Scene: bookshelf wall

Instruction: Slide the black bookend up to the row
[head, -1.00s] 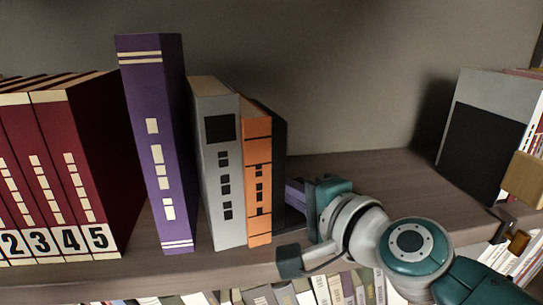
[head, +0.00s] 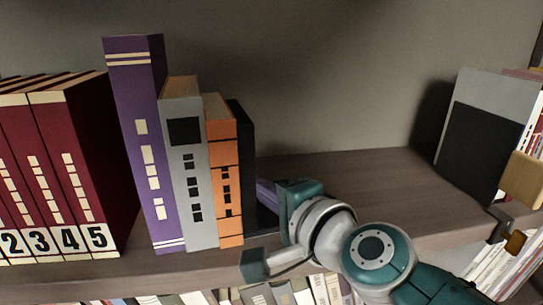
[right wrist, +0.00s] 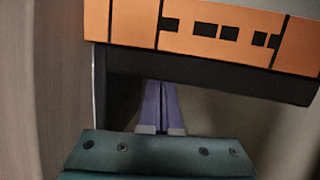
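The black bookend (head: 242,150) stands upright against the right side of an orange book (head: 223,170), mostly hidden behind it. It shows as a dark plate under the orange book in the right wrist view (right wrist: 200,85). Left of the orange book stand a grey book (head: 187,165) and a tall purple book (head: 140,140). Red numbered volumes (head: 75,170) stand farther left, with a gap between volume 5 and the purple book. My right gripper (head: 264,192) has its purple fingers together, tips at the bookend's right side; they also show in the right wrist view (right wrist: 160,100). My left gripper is not in view.
The wooden shelf (head: 370,180) is bare right of my right gripper. A grey and black upright panel (head: 480,140) stands at the far right beside other books. A lower shelf holds more books (head: 320,288).

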